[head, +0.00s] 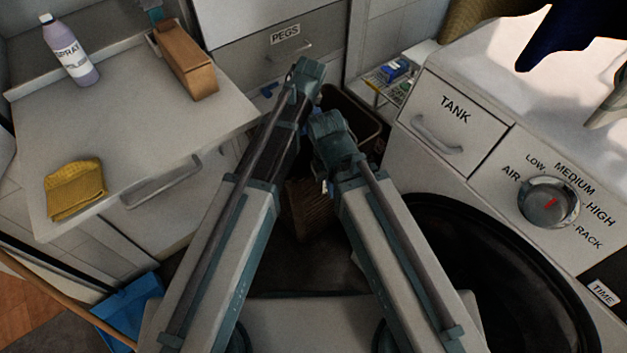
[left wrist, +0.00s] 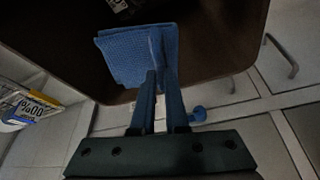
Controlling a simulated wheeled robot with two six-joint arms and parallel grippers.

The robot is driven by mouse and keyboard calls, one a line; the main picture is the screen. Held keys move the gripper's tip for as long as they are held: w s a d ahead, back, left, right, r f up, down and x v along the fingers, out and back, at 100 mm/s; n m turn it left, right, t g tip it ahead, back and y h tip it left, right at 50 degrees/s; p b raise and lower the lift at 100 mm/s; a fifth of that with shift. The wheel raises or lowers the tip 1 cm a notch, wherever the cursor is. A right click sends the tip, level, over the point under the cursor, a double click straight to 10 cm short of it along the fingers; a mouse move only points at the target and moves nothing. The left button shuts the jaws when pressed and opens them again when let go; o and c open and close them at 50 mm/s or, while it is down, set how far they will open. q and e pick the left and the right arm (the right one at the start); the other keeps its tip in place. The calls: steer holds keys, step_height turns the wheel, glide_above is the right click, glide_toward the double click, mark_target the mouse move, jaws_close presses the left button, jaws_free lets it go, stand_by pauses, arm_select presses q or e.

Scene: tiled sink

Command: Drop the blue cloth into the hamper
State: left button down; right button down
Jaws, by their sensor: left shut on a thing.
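The blue cloth (left wrist: 135,58) is folded and pinched between the fingertips of my left gripper (left wrist: 160,75) in the left wrist view. The cloth shows against the dark inside of the brown hamper (left wrist: 215,84), close to its rim; I cannot tell how far above or inside it hangs. In the head view the hamper (head: 366,106) stands between the drawers and the machine, partly hidden behind my arms. My left arm reaches to its far left side, with the fingers hidden. My right wrist is over the hamper, and its fingers cannot be made out.
The white machine with a TANK drawer (head: 447,130) stands at the right. A blue dustpan (head: 128,305) lies below.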

arm_select(q)
steer(key=shift+f+b, duration=0.95)
steer(key=shift+f, duration=0.45)
steer(key=c, duration=0.8)
jaws_free()
steer(key=shift+c, duration=0.2)
steer(key=shift+r, duration=0.1)
steer(key=p+v, duration=0.7)
steer(key=shift+s+r, duration=0.1)
steer(key=shift+r, duration=0.15)
steer(key=shift+f, duration=0.1)
